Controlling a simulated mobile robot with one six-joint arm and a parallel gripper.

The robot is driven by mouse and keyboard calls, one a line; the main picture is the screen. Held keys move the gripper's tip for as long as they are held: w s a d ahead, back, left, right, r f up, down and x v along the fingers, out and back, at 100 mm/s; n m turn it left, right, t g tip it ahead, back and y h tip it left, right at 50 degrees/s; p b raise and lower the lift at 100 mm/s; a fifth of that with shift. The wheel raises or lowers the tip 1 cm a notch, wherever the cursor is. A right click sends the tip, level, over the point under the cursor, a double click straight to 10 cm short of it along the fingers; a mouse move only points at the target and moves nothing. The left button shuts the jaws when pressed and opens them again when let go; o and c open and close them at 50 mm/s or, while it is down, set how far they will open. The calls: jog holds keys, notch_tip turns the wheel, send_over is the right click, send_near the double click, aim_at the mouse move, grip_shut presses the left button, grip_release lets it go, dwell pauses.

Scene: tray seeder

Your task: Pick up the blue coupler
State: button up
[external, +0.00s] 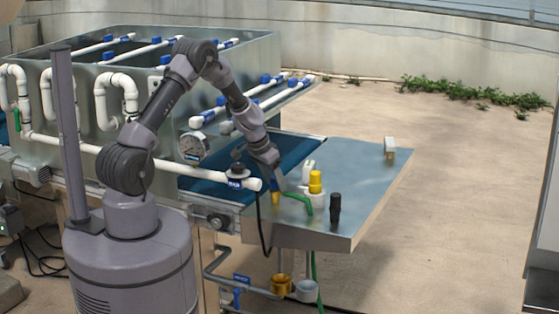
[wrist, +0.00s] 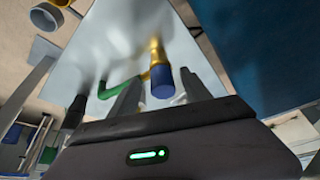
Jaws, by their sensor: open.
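The blue coupler (wrist: 161,82) shows in the wrist view as a blue cylinder with a brass-coloured part beyond it. Its blue end faces my camera, between the two fingers of my gripper (wrist: 160,95). In the external view the coupler (external: 274,187) is upright, blue above and brass below, over the left part of the grey metal table (external: 360,175). My gripper (external: 270,172) is right above it with the fingers pointing down. The fingers are open, with a gap on either side of the coupler in the wrist view. Whether they touch it cannot be told.
A yellow-topped fitting (external: 315,182), a black cylinder (external: 335,208), a white bottle (external: 308,170) and a green hose (external: 298,199) crowd the table right of the coupler. A small block (external: 390,146) stands farther back. A blue belt (external: 232,170) lies left.

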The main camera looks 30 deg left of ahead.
aim_at(278, 190)
jog(key=b+x, duration=0.1)
jog(key=x, duration=0.3)
jog(key=shift+w+a+f, duration=0.1)
jog(key=shift+w+f, duration=0.1)
jog(key=shift+f, duration=0.1)
jog(key=shift+r, duration=0.1)
grip_shut()
